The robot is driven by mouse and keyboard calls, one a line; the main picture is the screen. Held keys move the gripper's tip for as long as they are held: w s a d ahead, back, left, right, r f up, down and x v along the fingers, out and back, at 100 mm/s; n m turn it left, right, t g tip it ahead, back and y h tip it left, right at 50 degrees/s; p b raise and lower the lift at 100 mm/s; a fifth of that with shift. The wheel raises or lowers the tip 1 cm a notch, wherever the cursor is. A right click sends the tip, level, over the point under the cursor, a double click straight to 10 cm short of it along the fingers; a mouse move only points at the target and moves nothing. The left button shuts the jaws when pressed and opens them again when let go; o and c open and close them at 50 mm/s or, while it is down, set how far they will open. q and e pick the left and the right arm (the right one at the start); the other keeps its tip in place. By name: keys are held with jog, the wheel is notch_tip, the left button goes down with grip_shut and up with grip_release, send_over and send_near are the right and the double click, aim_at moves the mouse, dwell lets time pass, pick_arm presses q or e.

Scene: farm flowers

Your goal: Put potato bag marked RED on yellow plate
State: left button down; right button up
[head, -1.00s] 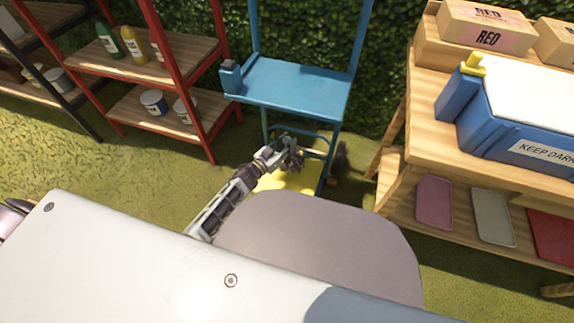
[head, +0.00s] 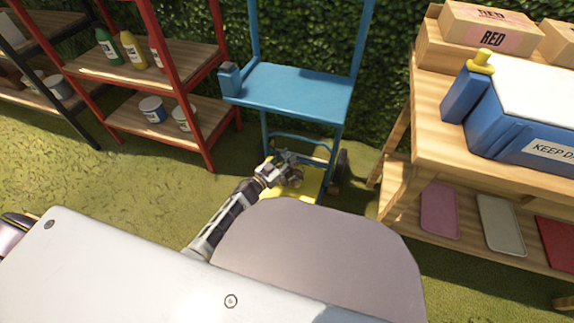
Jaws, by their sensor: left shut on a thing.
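A yellow plate (head: 312,184) lies low at the foot of a blue trolley (head: 295,92); my gripper and my own body hide part of it. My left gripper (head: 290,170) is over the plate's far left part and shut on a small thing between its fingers. The thing is too small and covered to identify, and I cannot tell whether it touches the plate. I see no potato bag marked RED clearly. The word RED shows on a cardboard box (head: 489,30) on the wooden table. My right gripper is not in view.
The wooden table (head: 440,140) at right holds a blue container (head: 520,115), with several trays such as a pink one (head: 439,210) below. A red-framed shelf (head: 170,125) with bottles and pots stands left. Grass lies between them; a hedge is behind.

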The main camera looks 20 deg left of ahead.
pick_arm(q)
jog(key=shift+r, duration=0.1)
jog(key=shift+f+b, duration=0.9)
jog(key=shift+f, duration=0.4)
jog(key=shift+f+b, duration=0.35)
jog(key=shift+f, duration=0.35)
jog(key=c, duration=1.1)
grip_release()
jog(key=shift+c, duration=0.2)
